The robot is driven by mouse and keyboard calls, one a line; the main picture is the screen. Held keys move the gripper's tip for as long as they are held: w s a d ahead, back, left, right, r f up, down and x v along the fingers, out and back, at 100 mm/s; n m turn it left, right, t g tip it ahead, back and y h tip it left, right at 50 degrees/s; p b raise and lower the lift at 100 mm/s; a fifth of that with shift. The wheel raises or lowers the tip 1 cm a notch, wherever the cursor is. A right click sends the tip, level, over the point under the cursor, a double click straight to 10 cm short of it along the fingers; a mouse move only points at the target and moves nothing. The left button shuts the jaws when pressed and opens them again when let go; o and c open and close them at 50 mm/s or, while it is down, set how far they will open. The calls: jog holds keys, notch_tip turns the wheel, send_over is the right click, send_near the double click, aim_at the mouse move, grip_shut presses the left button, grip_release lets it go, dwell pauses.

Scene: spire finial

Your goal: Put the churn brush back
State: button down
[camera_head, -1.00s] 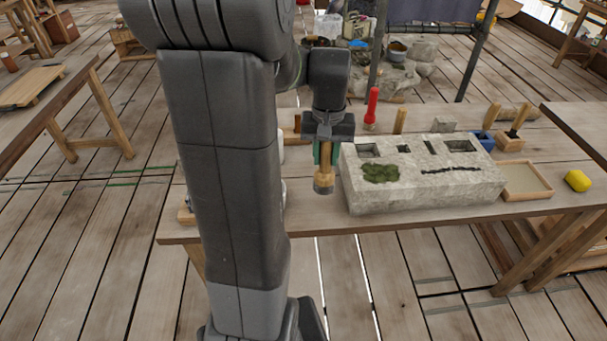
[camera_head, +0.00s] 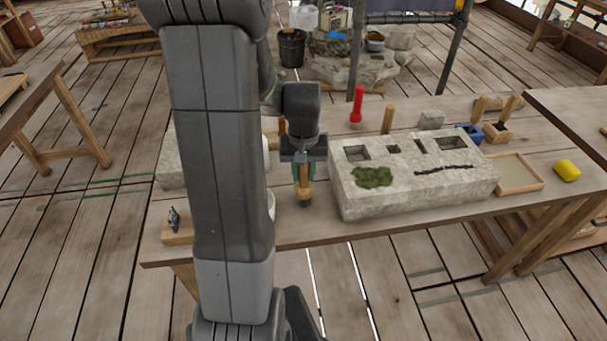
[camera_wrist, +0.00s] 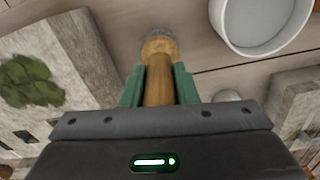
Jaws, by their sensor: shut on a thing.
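My gripper (camera_head: 303,177) is shut on the wooden handle of the churn brush (camera_head: 305,192). The brush hangs head down over the worktable (camera_head: 310,226), just left of the pale stone block (camera_head: 410,190). In the wrist view the green fingers of my gripper (camera_wrist: 160,88) clasp the handle of the brush (camera_wrist: 158,78), and its grey bristle end points away from me. I cannot tell whether the bristles touch the table. A white round vessel (camera_wrist: 262,28) stands beside the brush; in the head view my arm mostly hides it.
The stone block has several recesses and a mossy patch. A red-handled tool (camera_head: 357,105) and a wooden peg (camera_head: 387,120) stand behind it. A shallow tray (camera_head: 517,173) and a yellow lump (camera_head: 567,170) lie to the right. A small wooden block (camera_head: 178,232) is left of my arm.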

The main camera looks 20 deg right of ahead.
jog(key=shift+f, duration=0.55)
jog(key=c, duration=1.1)
grip_release()
jog(key=shift+f, duration=0.15)
notch_tip(320, 180, up, 12)
jog(key=shift+r, duration=0.2)
